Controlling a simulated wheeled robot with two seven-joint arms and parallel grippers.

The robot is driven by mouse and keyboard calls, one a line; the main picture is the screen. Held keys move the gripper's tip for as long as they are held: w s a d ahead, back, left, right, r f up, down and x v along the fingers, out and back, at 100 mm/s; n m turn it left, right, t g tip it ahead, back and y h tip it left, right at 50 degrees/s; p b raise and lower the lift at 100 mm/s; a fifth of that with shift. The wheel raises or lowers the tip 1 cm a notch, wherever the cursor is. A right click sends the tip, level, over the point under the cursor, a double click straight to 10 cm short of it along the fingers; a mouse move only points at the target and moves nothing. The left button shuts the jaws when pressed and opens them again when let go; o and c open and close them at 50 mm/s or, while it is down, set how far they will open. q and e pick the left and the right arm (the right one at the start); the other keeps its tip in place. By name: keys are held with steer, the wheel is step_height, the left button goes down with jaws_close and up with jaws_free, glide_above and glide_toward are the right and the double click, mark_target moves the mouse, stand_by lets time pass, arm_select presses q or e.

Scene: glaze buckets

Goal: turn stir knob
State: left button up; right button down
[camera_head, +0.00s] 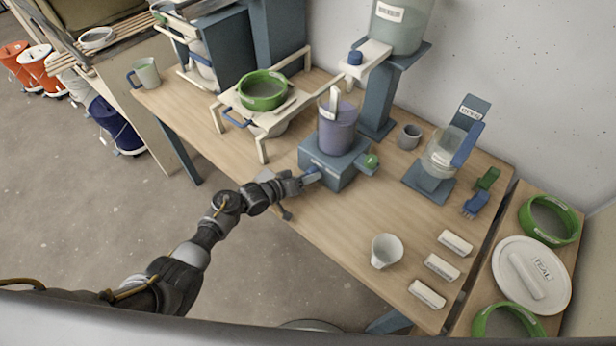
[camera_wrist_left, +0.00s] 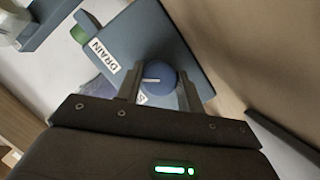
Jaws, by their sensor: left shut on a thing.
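The stir knob is a round dark-blue knob with a white pointer line (camera_wrist_left: 159,79), on the face of a blue-grey machine base. My left gripper (camera_head: 304,180) reaches in from the left to the front of this base (camera_head: 337,164). In the left wrist view its two fingers stand on either side of the knob, shut on it. A label near the knob is partly hidden by a finger; a DRAIN label (camera_wrist_left: 104,58) shows on the adjoining part of the base. A purple bucket (camera_head: 338,128) stands on the base. My right gripper is not in view.
A green knob (camera_head: 371,161) sits on the base's right side. A cream rack with a green sieve (camera_head: 262,91) stands to the left. A white cup (camera_head: 386,250) and white labelled blocks (camera_head: 442,267) lie to the right. Table between base and cup is clear.

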arm_select(q)
steer(key=o, duration=1)
steer(key=v, duration=1)
steer(key=shift+s+a+r+b, duration=0.15)
steer(key=shift+s+a+b, duration=0.1)
steer(key=shift+a+b, duration=0.1)
